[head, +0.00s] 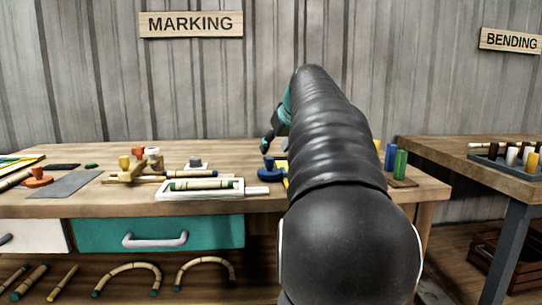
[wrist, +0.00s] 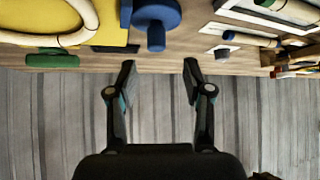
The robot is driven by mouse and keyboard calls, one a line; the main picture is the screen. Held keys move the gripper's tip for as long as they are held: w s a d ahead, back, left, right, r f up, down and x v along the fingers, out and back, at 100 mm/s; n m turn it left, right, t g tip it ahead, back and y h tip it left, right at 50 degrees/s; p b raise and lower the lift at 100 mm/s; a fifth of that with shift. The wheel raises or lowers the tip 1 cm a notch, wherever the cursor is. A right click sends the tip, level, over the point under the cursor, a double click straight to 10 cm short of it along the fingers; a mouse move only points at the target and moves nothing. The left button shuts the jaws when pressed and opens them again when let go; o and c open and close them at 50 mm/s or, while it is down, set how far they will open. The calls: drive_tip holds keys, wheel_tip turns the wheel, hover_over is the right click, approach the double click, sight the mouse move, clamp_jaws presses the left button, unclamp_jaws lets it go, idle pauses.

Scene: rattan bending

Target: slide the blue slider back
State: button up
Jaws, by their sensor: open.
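A blue part with a round disc and a short knob, likely the blue slider (head: 269,172), is on the marking table just left of my arm in the head view. In the wrist view, which looks upside down, the blue slider (wrist: 156,14) is at the top edge beside a yellow board (wrist: 105,38), partly cut off by the frame. My gripper (wrist: 160,68) is open and empty, with nothing between its fingers. Its fingertips are apart from the blue slider. In the head view my gripper (head: 270,142) is mostly hidden behind my arm, above the table's back part.
A white tray (head: 165,194) with a rattan piece lies left of the blue slider. A blue peg (head: 391,156) and green peg (head: 401,163) stand to the right. Wooden jigs (head: 125,178) and an orange round part (head: 38,181) are farther left. The plank wall (wrist: 60,120) is behind.

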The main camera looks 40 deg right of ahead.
drive_tip(key=shift+v, duration=2.2)
drive_tip(key=s+a+f+g, duration=0.1)
drive_tip(key=s+a+f, duration=0.1)
drive_tip(key=a+f, duration=0.35)
drive_tip(key=s+a+f+n+y, duration=0.1)
drive_tip(key=s+a+f, duration=0.15)
drive_tip(key=a, duration=0.55)
drive_tip(key=s+a+f+g, duration=0.1)
drive_tip(key=s+a+f, duration=0.15)
drive_tip(key=a, duration=0.45)
drive_tip(key=s+a+f, duration=0.5)
drive_tip(key=s+f, duration=0.2)
drive_tip(key=f, duration=0.2)
drive_tip(key=s+a+f+n+g+y, duration=0.1)
drive_tip(key=s+a+f, duration=0.5)
drive_tip(key=s+f, duration=0.2)
wheel_tip(320, 180, down, 2)
drive_tip(key=shift+a+f+n, duration=0.15)
drive_tip(key=shift+a+n, duration=0.05)
drive_tip(key=shift+n, duration=0.1)
